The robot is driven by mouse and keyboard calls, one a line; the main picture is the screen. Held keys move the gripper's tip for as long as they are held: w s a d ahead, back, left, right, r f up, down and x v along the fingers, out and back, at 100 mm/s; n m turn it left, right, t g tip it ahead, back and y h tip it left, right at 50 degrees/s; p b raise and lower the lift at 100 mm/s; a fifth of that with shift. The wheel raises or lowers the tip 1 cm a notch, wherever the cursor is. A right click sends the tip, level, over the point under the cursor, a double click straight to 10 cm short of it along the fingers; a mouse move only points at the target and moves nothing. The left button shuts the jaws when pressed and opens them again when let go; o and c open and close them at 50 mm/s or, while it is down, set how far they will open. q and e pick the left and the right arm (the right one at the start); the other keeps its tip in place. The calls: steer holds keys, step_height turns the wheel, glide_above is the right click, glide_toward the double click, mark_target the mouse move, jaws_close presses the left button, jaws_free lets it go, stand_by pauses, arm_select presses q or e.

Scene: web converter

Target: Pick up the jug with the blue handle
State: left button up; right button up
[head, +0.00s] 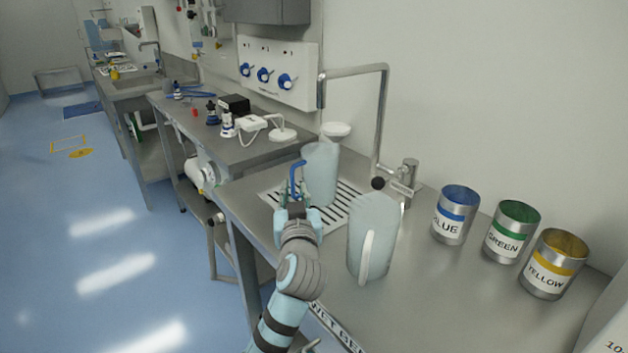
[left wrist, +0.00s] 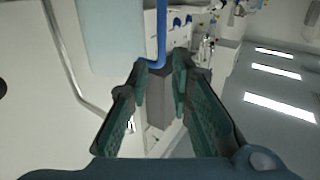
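The jug with the blue handle (head: 321,170) is pale and translucent. It stands upright on the slotted drain of the steel bench, below the tap. Its blue handle (head: 296,174) faces left, towards my left gripper (head: 293,199). In the left wrist view the jug's pale body (left wrist: 110,35) is at the top left, and the blue handle (left wrist: 161,30) comes down near the fingertips. My left gripper's green fingers (left wrist: 162,66) are apart, with a clear gap between them; whether they touch the handle I cannot tell. My right gripper is not in view.
A second pale jug with a white handle (head: 373,235) stands close by at the right front. A bent tap pipe (head: 381,110) rises behind. Cans labelled BLUE (head: 454,218), GREEN (head: 511,234) and YELLOW (head: 553,266) stand at the right. Bare bench (head: 430,300) lies in front of them.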

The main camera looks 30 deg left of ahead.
mark_target(292, 181)
arm_select(q)
steer(key=w+a, duration=0.2)
steer(key=w+a+f, duration=0.1)
steer(key=w+a, duration=0.1)
steer(key=w+a+f, duration=0.1)
steer(key=w+a, duration=0.1)
steer(key=shift+b, duration=0.4)
steer(key=shift+r, duration=0.1)
steer(key=shift+s+d+r, duration=0.15)
steer(key=shift+d+r, duration=0.2)
steer(key=shift+d, duration=0.1)
steer(key=shift+c, duration=0.6)
steer(key=shift+s, duration=0.1)
steer(key=c, duration=0.3)
jaws_close()
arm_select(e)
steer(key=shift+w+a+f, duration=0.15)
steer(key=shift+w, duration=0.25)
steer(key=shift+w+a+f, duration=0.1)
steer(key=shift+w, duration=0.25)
